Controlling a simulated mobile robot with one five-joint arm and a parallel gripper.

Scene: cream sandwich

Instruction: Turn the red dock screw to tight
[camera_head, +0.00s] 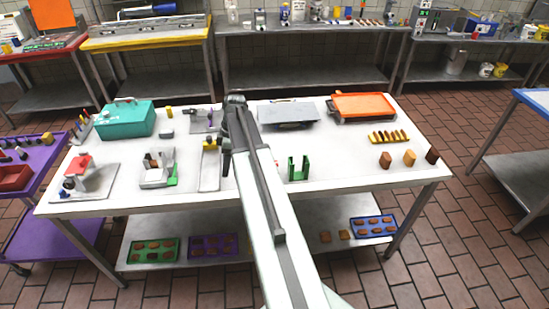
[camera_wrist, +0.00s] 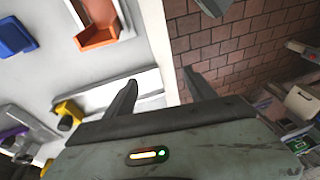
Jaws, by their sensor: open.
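My gripper (camera_wrist: 160,77) is open and empty, its two dark fingers apart in the wrist view. One finger shows against the white table, the other against the brick floor. In the head view my arm hides part of the table's middle, and the fingers are not clear there. A red part (camera_head: 78,163) sits on a grey device at the left front of the white table (camera_head: 340,162). I cannot tell whether it is the dock screw. I cannot make out a red screw near my fingers in the wrist view.
A teal box (camera_head: 125,119) stands at the table's back left, an orange tray (camera_head: 362,106) at back right. A green bracket (camera_head: 298,168) stands right of my arm. Brown pieces (camera_head: 409,158) stand at the right. Bare tabletop lies between them. A purple cart (camera_head: 40,167) stands left.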

